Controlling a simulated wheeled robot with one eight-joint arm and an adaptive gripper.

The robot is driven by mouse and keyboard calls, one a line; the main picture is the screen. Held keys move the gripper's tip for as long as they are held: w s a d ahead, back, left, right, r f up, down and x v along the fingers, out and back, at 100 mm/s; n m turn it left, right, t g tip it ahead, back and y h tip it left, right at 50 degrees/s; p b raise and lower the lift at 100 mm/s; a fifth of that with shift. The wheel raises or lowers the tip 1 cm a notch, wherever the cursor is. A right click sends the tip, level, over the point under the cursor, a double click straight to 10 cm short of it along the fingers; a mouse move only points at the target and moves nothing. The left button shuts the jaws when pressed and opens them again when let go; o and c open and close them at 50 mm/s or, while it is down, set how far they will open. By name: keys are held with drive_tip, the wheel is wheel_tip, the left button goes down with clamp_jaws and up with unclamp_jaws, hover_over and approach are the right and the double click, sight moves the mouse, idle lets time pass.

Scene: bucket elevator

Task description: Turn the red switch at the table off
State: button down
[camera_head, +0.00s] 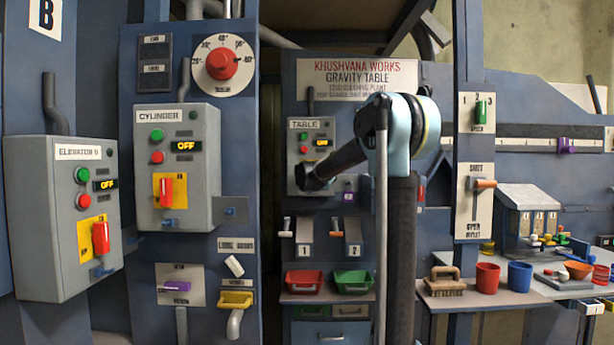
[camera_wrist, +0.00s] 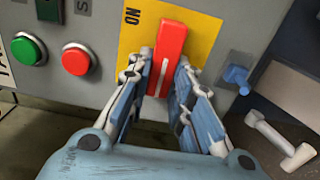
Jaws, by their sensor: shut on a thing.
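The table control box (camera_head: 312,130) is a grey box under the gravity table sign, with green and red buttons and a small lit display too small to read. Its red switch (camera_wrist: 170,50) is a red lever with a white stripe on a yellow plate (camera_wrist: 204,32) marked ON. My gripper (camera_wrist: 161,82) is shut on the red switch, one finger on each side of it. In the head view, my gripper (camera_head: 304,178) is at the lower part of the box, and my arm hides the switch.
Similar boxes, cylinder (camera_head: 200,140) and elevator B (camera_head: 40,160), stand to the left with red switches and OFF displays. A blue latch (camera_wrist: 237,74) sits right of the switch. Red (camera_head: 303,281) and green (camera_head: 353,280) bins are below; a bench with cups is right.

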drive_tip(key=shift+a+f, duration=0.15)
drive_tip(key=c, duration=1.4)
unclamp_jaws()
drive_tip(key=shift+c, duration=0.2)
drive_tip(key=shift+s, duration=0.1)
drive_tip(key=s, duration=1.1)
drive_tip(key=shift+s+a, duration=0.3)
drive_tip(key=shift+s, duration=0.05)
